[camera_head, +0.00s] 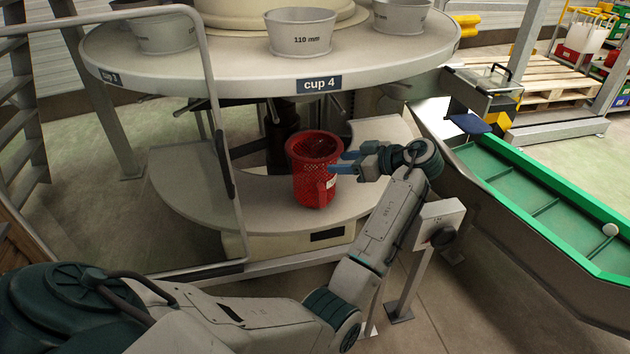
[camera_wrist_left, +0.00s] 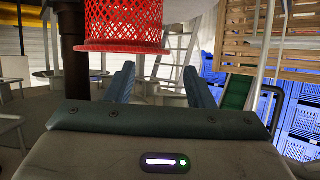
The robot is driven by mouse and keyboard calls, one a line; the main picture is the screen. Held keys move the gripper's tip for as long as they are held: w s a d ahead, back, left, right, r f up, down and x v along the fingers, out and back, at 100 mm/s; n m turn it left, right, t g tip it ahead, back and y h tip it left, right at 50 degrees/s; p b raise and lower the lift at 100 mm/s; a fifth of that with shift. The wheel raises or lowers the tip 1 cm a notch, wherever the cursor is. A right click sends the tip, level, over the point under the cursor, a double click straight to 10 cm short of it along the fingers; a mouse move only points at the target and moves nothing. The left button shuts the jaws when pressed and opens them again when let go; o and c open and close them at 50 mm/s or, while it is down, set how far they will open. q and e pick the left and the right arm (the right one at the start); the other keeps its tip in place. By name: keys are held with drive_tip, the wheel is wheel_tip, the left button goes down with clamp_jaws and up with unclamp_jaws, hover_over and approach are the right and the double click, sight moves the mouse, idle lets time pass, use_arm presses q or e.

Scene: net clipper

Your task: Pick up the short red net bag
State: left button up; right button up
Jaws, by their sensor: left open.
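The short red net bag (camera_head: 314,178) is a red mesh cylinder with a thick rim and a pale label. My right gripper is not in view.
The round table (camera_head: 230,88) with grey cups, including the 110 mm cup (camera_head: 300,38), overhangs the bag. The low curved shelf (camera_head: 190,185) is around it. A metal frame (camera_head: 218,130) stands at left. A green conveyor (camera_head: 520,190) is at right.

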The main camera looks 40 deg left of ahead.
sight(310, 161)
use_arm(q)
drive_tip(key=p+x, duration=0.1)
drive_tip(key=x, duration=0.2)
drive_tip(key=r+p+x, duration=0.1)
drive_tip(key=x, duration=0.2)
drive_tip(key=p+x, duration=0.2)
drive_tip(key=x, duration=0.1)
drive_tip(key=shift+s+a+r, duration=0.2)
drive_tip(key=shift+s+a, duration=0.1)
drive_tip(key=shift+a, duration=0.3)
drive_tip(key=shift+a+f, duration=0.2)
drive_tip(key=shift+a, duration=0.05)
drive_tip(key=shift+d, duration=0.1)
drive_tip(key=shift+c, duration=0.8)
drive_tip(key=c, duration=0.7)
clamp_jaws()
